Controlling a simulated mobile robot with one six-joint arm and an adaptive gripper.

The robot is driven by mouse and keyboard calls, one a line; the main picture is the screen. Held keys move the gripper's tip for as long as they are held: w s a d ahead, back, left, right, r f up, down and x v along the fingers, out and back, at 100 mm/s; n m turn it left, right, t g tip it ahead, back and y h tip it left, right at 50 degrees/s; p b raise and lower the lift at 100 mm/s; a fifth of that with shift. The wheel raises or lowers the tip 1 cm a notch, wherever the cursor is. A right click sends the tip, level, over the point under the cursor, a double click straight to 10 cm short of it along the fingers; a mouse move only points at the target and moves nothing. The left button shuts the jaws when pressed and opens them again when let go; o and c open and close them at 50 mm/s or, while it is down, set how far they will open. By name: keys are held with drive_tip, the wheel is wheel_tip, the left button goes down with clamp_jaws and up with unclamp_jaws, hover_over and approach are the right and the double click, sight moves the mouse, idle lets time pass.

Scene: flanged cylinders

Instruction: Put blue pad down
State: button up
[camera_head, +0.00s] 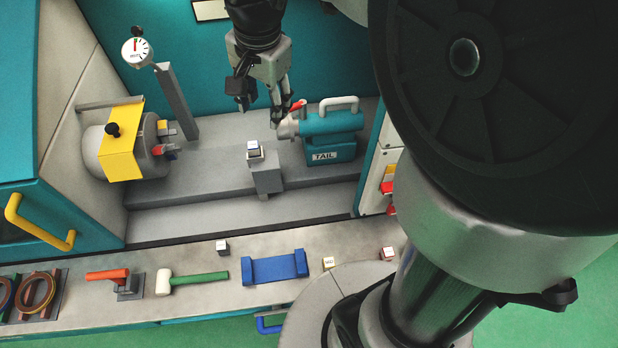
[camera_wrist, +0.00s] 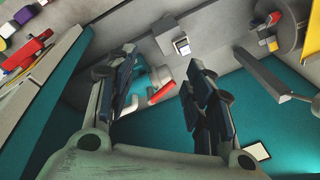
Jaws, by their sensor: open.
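The blue pad (camera_head: 275,267) is a flat blue bar with raised ends. It lies on the grey front ledge (camera_head: 210,300), apart from my gripper. My gripper (camera_head: 264,104) is up and behind it, over the machine bed, just left of the teal tailstock marked TAIL (camera_head: 330,138). In the wrist view my gripper (camera_wrist: 163,62) has its fingers spread, with nothing held between them. The tailstock's red lever (camera_wrist: 162,92) shows beyond the gap between the fingers. I cannot tell whether a finger touches the tailstock.
On the ledge, a green-handled mallet (camera_head: 195,281) and an orange-handled tool (camera_head: 115,280) lie left of the pad. Small labelled cubes stand behind and right of it. A grey cylinder with a yellow band (camera_head: 120,150) and a gauge (camera_head: 136,52) are at the left.

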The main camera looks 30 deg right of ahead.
drive_tip(key=s+n+t, duration=0.2)
drive_tip(key=s+n, duration=0.9)
drive_tip(key=s, duration=0.9)
drive_tip(key=shift+a+f, duration=0.25)
drive_tip(key=shift+f, duration=0.05)
drive_tip(key=shift+s, duration=0.1)
